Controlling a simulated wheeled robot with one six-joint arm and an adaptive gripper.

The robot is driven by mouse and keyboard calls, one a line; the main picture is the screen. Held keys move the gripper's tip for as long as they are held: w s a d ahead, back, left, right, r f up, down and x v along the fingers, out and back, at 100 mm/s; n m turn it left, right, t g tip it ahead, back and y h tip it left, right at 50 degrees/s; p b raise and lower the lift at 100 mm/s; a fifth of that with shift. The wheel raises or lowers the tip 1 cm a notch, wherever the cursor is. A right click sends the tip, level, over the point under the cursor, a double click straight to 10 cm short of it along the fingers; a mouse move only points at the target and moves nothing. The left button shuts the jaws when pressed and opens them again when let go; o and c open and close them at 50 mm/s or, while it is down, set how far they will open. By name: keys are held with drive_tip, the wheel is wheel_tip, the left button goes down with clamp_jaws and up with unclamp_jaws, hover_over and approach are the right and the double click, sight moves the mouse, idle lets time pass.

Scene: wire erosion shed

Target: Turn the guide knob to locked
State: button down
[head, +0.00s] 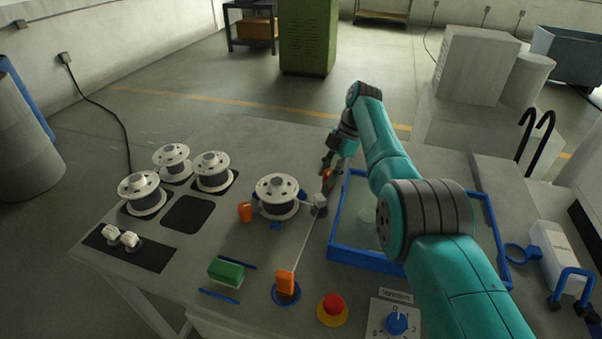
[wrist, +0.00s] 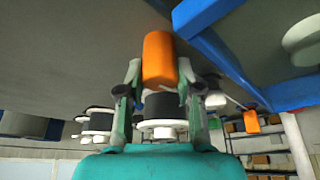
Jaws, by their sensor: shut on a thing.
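An upright orange knob (head: 327,178) stands on the machine table, just left of the far corner of the blue tank frame (head: 343,205). In the wrist view the orange knob (wrist: 160,57) sits between both fingers of my gripper (wrist: 160,75), which is shut on it. My gripper (head: 333,165) reaches it from the far side in the head view. Two similar orange pieces show: one left of a spool (head: 245,212) and one on a blue ring (head: 286,284). No label or locked mark is readable at the held knob.
White wire spools (head: 277,194) stand on the left of the table. A thin wire runs by a small grey block (head: 319,203) near the held knob. A green block (head: 226,272), red button (head: 333,306) and blue dial (head: 397,323) lie along the front.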

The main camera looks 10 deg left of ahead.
drive_tip(key=shift+s+f, duration=0.2)
drive_tip(key=shift+f, duration=0.35)
drive_tip(key=c, duration=0.8)
unclamp_jaws()
drive_tip(key=shift+o, duration=0.2)
drive_tip(key=shift+r, duration=0.15)
drive_tip(key=shift+w+r, duration=0.1)
drive_tip(key=shift+r, duration=0.55)
wheel_tip(320, 180, up, 9)
drive_tip(key=shift+f, duration=0.15)
